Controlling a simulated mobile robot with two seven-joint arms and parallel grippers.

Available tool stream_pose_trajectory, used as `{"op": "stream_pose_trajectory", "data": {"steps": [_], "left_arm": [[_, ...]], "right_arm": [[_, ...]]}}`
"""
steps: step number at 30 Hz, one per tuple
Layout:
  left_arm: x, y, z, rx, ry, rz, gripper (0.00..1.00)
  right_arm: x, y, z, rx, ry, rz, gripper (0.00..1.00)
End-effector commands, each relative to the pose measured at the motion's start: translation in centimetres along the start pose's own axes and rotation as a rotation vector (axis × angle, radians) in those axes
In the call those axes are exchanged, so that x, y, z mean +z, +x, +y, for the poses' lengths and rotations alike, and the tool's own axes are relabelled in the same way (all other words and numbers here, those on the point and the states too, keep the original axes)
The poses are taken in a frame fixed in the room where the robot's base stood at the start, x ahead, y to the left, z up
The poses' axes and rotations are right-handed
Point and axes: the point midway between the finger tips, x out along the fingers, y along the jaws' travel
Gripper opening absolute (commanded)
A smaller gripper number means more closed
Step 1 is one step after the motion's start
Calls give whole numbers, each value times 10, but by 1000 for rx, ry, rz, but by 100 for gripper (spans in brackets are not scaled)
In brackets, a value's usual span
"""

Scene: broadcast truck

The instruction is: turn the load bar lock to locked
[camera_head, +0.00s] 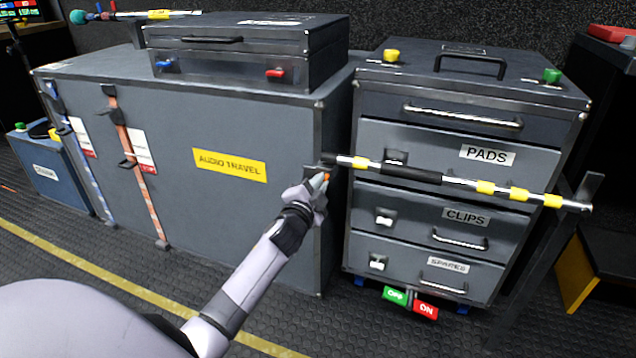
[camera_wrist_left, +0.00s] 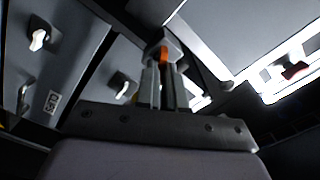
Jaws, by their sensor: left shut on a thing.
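The load bar (camera_head: 410,174), with yellow bands and a black grip, runs across the front of the drawer cabinet. Its left end meets a small dark bracket beside the audio travel case. The load bar lock shows as a small orange piece (camera_head: 327,177) at that end, mostly hidden by my gripper. My left gripper (camera_head: 318,181) is at this end of the bar. In the left wrist view its fingers (camera_wrist_left: 164,82) are closed around the orange lock piece (camera_wrist_left: 164,53). The lock's exact angle cannot be told. My right gripper is not in view.
The audio travel case (camera_head: 230,215) stands left of the drawer cabinet (camera_head: 400,140), with a smaller case (camera_head: 250,45) on top. Green and red tags (camera_head: 410,301) sit at the cabinet's foot. A dark post (camera_head: 560,230) stands at the bar's right end. Open floor lies in front.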

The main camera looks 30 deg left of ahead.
Motion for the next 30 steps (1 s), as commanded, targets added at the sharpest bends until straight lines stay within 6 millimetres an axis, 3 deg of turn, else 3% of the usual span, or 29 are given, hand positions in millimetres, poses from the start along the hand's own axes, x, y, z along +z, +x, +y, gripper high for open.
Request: {"op": "stream_pose_trajectory", "data": {"steps": [15, 30], "left_arm": [[2, 0, 3, 3, 422, -2, 0], [2, -1, 4, 3, 561, -1, 0]], "right_arm": [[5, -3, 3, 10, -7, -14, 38], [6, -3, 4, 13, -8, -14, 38]]}}
